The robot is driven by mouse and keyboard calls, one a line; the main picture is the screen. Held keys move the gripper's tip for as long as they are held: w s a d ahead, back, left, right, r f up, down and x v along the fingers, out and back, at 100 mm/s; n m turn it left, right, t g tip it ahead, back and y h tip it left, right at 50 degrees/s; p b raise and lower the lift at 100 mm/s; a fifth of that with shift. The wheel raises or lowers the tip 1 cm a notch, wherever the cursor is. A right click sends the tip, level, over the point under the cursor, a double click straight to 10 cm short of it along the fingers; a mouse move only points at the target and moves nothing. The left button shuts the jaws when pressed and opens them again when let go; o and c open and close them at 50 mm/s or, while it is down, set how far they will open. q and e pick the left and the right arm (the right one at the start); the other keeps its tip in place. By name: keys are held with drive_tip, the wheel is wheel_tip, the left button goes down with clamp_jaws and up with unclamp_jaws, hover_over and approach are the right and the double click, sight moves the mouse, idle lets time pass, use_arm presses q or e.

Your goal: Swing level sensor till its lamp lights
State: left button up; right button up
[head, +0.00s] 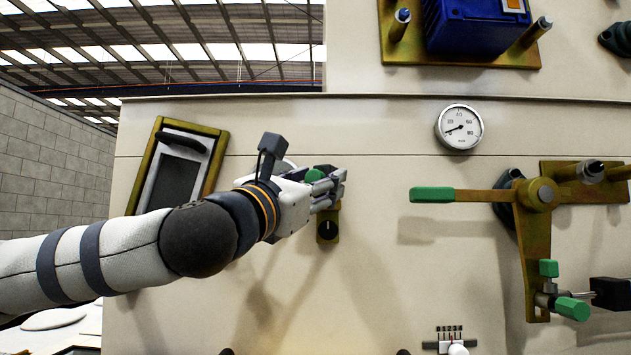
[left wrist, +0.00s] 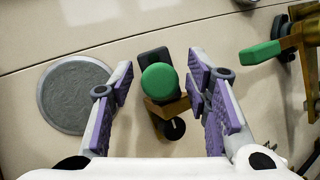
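A round green knob (head: 314,176) on a small brass bracket projects from the cream panel, partly hidden by my left gripper (head: 338,184) in the head view. I take this as the level sensor's handle. In the left wrist view the green knob (left wrist: 160,82) lies between the two parted purple-padded fingers of the left gripper (left wrist: 162,72), with a gap on each side. A black dial (head: 328,230) with a white mark sits on brass just below; it also shows in the left wrist view (left wrist: 173,128). I cannot make out a lit lamp. My right gripper is out of view.
A large lever with a green handle (head: 432,195) on a brass arm stands out at right, with smaller green handles (head: 573,308) below. A round gauge (head: 459,128) is above. A brass-framed window (head: 178,168) is at left. The panel between dial and lever is clear.

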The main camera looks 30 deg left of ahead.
use_arm(q)
drive_tip(key=shift+s, duration=0.1)
drive_tip(key=v, duration=0.7)
drive_tip(key=shift+s+f, duration=0.1)
drive_tip(key=shift+s, duration=0.1)
